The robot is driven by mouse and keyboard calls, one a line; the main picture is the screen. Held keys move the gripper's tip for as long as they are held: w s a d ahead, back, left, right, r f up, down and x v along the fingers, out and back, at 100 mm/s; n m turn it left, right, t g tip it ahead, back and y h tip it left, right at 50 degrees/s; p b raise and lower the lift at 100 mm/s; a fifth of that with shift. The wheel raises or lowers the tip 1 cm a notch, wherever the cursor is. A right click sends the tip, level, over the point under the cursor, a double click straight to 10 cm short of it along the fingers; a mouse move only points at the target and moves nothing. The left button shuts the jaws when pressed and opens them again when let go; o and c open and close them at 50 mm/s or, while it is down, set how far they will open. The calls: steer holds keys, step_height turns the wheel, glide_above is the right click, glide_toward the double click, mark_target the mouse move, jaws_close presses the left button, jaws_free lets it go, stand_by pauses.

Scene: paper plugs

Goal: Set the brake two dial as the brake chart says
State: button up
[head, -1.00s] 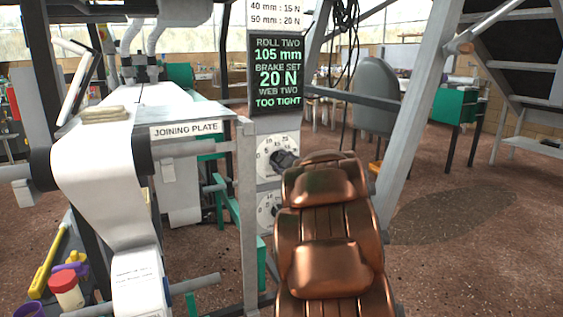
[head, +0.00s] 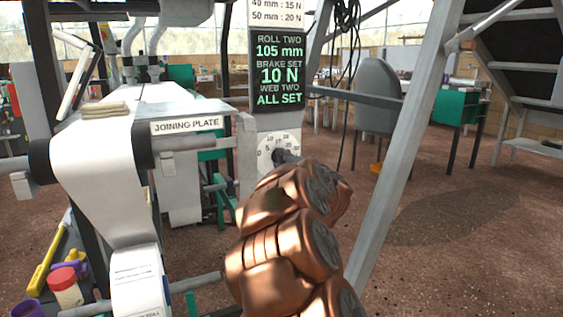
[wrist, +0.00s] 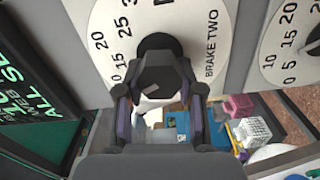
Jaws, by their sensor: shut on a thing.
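The brake two dial (head: 265,148) is a white round face on the grey post in the head view. In the wrist view its face (wrist: 107,25) reads BRAKE TWO, with a dark knob (wrist: 158,42) at its centre. My gripper (wrist: 160,92) is shut on that knob, one finger on each side. In the head view my copper arm hides most of the gripper. The display (head: 279,72) reads ROLL TWO 105 mm, BRAKE SET 10 N, WEB TWO ALL SET. The brake chart (head: 277,12) above it is cut off; its lowest lines read 40 mm : 15 N and 50 mm : 20 N.
A second dial (wrist: 285,50) sits beside it in the wrist view. The joining plate (head: 187,126) and white paper web (head: 95,190) are to the left. A slanted grey beam (head: 400,150) rises close right of my arm. Open floor lies beyond it.

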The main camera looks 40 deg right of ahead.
stand_by(0.3)
steer(key=o, duration=1.2)
steer(key=shift+c, duration=0.2)
steer(key=v, duration=1.2)
